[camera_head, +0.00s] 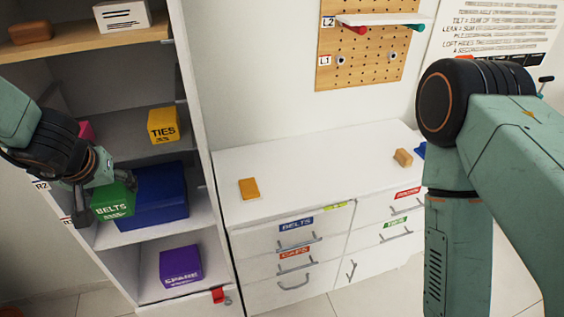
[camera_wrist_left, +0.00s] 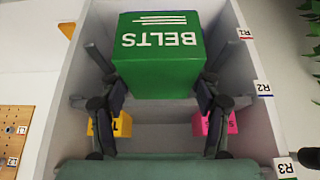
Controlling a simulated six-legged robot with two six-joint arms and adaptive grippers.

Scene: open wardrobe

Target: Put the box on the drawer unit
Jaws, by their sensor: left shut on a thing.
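My left gripper (camera_head: 97,182) is shut on the green box labelled BELTS (camera_head: 113,203), in front of the open wardrobe's shelves at the left of the head view. In the left wrist view the green box (camera_wrist_left: 165,70) sits between the two fingers of the gripper (camera_wrist_left: 160,92). The white drawer unit (camera_head: 315,165) stands right of the wardrobe, apart from the green box. My right arm crosses the right side of the head view; its gripper is not visible.
A blue box (camera_head: 160,195) is close behind the green box. A yellow TIES box (camera_head: 163,125) and a purple SPARE box (camera_head: 180,267) stand on other shelves. An orange block (camera_head: 249,189) and a tan block (camera_head: 403,157) lie on the unit; its middle top is clear.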

